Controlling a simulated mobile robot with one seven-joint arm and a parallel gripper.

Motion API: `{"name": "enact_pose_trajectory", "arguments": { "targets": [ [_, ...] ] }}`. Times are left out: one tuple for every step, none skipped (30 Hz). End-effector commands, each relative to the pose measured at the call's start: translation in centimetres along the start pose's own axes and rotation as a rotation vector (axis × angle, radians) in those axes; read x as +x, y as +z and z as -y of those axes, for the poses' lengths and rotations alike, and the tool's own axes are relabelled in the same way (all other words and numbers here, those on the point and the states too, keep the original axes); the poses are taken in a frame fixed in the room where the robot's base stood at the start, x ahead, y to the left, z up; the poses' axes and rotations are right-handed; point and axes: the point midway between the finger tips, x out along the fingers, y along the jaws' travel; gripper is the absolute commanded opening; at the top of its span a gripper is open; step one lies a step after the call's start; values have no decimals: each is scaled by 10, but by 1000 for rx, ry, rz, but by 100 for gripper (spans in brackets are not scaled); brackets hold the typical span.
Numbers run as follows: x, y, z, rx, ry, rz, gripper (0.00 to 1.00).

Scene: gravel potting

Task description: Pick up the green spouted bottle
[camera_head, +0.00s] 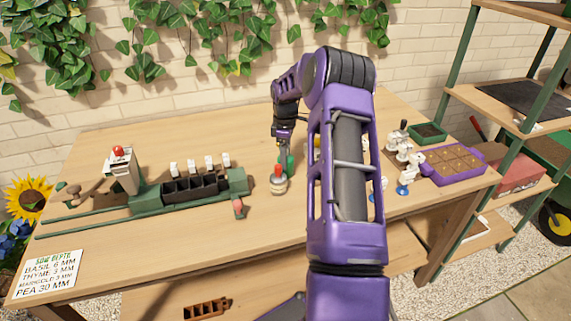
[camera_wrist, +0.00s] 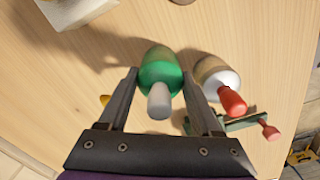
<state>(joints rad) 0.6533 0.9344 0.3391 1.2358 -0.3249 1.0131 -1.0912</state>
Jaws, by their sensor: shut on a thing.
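The green spouted bottle (camera_wrist: 160,72) has a rounded green body and a grey spout pointing toward the wrist camera. In the wrist view it sits between the two fingers of my gripper (camera_wrist: 161,92), which are shut on it. In the head view the bottle (camera_head: 287,161) is partly hidden behind my gripper (camera_head: 284,147) near the middle of the table. I cannot tell whether its base touches the table.
A white and tan bottle with a red tip (camera_wrist: 218,78) stands close beside the green one. A green rail with black cells (camera_head: 195,188) lies to the left. A purple seed tray (camera_head: 450,165) is at the right. Bare wood (camera_head: 150,235) is free in front.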

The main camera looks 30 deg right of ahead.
Motion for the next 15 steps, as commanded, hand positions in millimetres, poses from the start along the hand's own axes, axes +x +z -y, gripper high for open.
{"name": "enact_pose_trajectory", "arguments": {
  "targets": [
    [-1,0,0,0,1,0,0],
    [-1,0,0,0,1,0,0],
    [-1,0,0,0,1,0,0],
    [-1,0,0,0,1,0,0],
    [-1,0,0,0,1,-1,0],
    [-3,0,0,0,2,0,0],
    [-6,0,-1,0,3,-1,0],
    [-9,0,-1,0,3,-1,0],
    [-14,0,-1,0,5,-1,0],
    [-19,0,-2,0,5,-1,0],
    [-25,0,-1,0,5,-1,0],
    [-33,0,-2,0,6,-1,0],
    [-40,0,-2,0,6,-1,0],
    [-46,0,-2,0,5,-1,0],
    [-54,0,-2,-1,5,-1,0]
  ]
}}
